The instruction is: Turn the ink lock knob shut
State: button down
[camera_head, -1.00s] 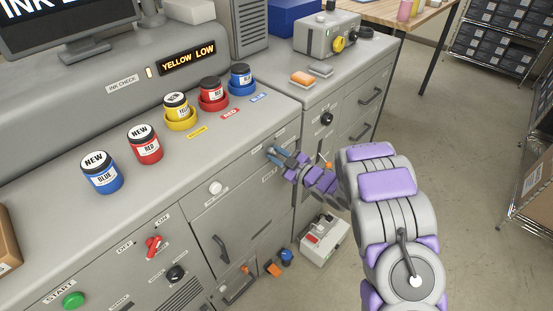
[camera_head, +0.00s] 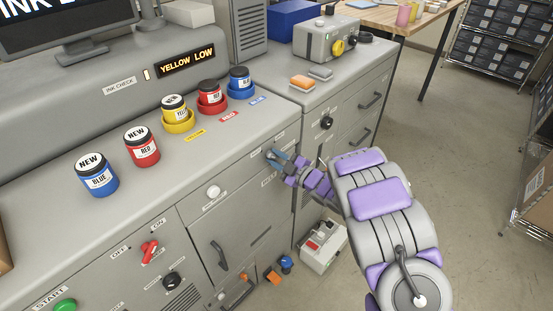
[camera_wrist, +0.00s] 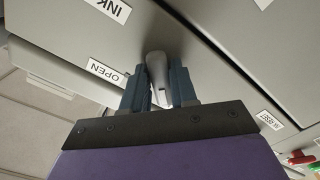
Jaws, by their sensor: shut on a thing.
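The ink lock knob (camera_wrist: 157,66) is a small grey knob on the grey cabinet front, seen in the wrist view. My gripper (camera_wrist: 158,88) has one dark blue-grey finger on each side of it and is shut on it. A label reading OPEN (camera_wrist: 104,73) is left of the knob, and part of a label reading INK (camera_wrist: 109,9) shows above. In the head view my gripper (camera_head: 276,157) is at the upper right of the cabinet front, just below the counter edge. The knob is hidden behind the fingers there.
Yellow (camera_head: 176,114), red (camera_head: 211,97) and blue (camera_head: 240,82) jars sit in coloured holders on the counter. New blue (camera_head: 97,176) and red (camera_head: 142,147) jars stand nearer. The display (camera_head: 186,60) reads YELLOW LOW. A grey box (camera_head: 322,244) is on the floor below my arm.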

jog(key=c, duration=0.9)
grip_release()
jog(key=shift+s, duration=0.1)
jog(key=p+v, duration=0.3)
jog(key=v, duration=1.4)
jog(key=shift+d, duration=0.2)
jog(key=shift+f, duration=0.15)
